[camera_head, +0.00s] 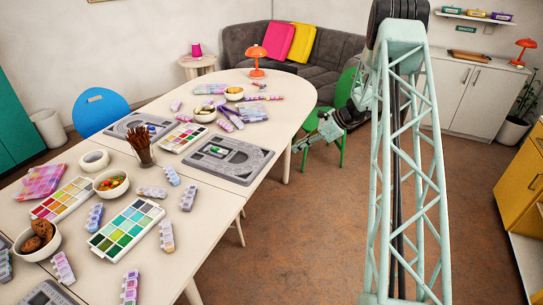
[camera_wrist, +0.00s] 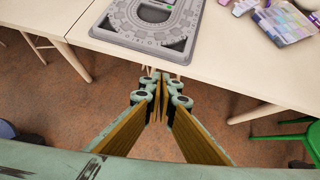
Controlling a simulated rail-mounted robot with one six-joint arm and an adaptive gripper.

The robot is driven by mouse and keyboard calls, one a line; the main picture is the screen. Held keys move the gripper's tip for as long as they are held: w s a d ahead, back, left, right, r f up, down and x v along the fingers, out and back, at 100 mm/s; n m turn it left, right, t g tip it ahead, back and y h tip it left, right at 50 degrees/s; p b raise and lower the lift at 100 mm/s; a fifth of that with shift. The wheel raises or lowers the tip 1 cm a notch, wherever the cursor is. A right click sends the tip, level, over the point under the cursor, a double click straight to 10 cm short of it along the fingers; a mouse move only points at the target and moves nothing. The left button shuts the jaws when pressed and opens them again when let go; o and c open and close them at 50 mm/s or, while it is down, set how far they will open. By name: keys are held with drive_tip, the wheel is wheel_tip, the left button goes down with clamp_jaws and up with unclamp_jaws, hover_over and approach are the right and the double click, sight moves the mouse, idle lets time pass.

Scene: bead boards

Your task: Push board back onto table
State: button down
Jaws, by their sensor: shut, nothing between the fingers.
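A grey bead board (camera_head: 236,171) with curved grooves and a small green piece in its middle lies flat along the right long edge of the pale table (camera_head: 283,95). In the wrist view the board (camera_wrist: 125,35) is at the top, its near side close to the table's edge; I cannot tell whether it overhangs. My gripper (camera_head: 297,147) is off the table's right side, just right of the board. In the wrist view my gripper (camera_wrist: 158,78) is shut and empty, its tips pointing at the board's near side. Contact with the board cannot be told.
A second grey board (camera_head: 140,125) lies farther left. Paint palettes (camera_head: 126,230), a brush cup (camera_head: 140,145), bowls (camera_head: 111,184) and bead boxes crowd the table. A green chair (camera_head: 325,125) stands behind my arm. The brown floor (camera_head: 300,230) right of the table is clear.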

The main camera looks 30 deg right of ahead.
sight(267, 157)
idle(0.3)
drive_tip(key=x, duration=0.4)
drive_tip(key=r+b+x, duration=0.1)
drive_tip(key=x, duration=0.3)
drive_tip(key=a+b+x, duration=0.1)
drive_tip(key=x, duration=0.3)
drive_tip(key=shift+w+r, duration=0.25)
drive_tip(key=shift+w, duration=0.1)
drive_tip(key=shift+w+a+b, duration=0.3)
drive_tip(key=shift+w+a, duration=0.2)
drive_tip(key=shift+w+a, duration=0.75)
drive_tip(key=shift+s+d, duration=0.1)
